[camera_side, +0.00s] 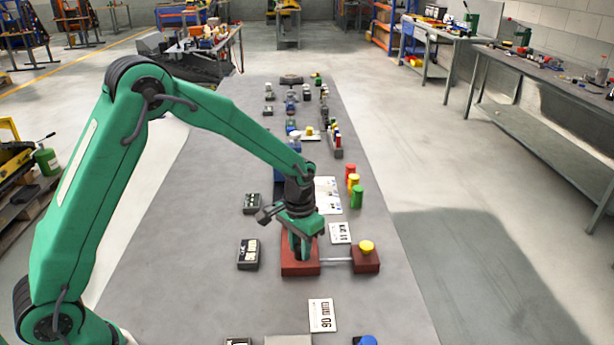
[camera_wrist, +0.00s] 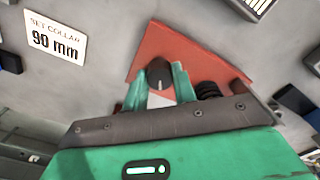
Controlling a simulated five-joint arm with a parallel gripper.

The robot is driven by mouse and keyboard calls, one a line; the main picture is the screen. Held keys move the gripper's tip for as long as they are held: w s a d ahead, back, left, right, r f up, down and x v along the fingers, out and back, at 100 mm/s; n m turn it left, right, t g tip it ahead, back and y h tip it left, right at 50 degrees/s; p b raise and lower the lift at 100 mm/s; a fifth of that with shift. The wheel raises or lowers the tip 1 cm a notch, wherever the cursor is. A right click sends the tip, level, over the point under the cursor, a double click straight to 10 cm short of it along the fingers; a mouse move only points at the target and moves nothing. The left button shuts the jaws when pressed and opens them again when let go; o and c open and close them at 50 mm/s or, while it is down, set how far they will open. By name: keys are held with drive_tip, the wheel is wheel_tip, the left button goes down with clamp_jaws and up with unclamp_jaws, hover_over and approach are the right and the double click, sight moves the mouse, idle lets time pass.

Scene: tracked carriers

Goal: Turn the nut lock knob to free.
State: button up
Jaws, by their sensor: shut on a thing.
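My gripper (camera_side: 301,252) points down onto a red-brown block (camera_side: 313,268) on the grey table in the side view. In the wrist view the block (camera_wrist: 195,52) lies under the fingertips. A dark round knob (camera_wrist: 160,71) with a pale pointer line stands on it. My gripper (camera_wrist: 161,88) is shut on this knob, one green finger on either side. The side view hides the knob behind the gripper. No label naming the knob or its free mark is readable.
A thin rod (camera_side: 335,260) joins the block to a smaller dark red block (camera_side: 366,262) with a yellow cap (camera_side: 366,246). A white "90 mm" card (camera_wrist: 56,37) lies nearby. Black boxes (camera_side: 248,254) stand left; red, yellow and green cylinders (camera_side: 354,184) stand behind.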

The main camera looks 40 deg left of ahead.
sight(300, 248)
drive_tip(key=o, duration=1)
drive_tip(key=shift+r, duration=0.1)
drive_tip(key=shift+r, duration=3.9)
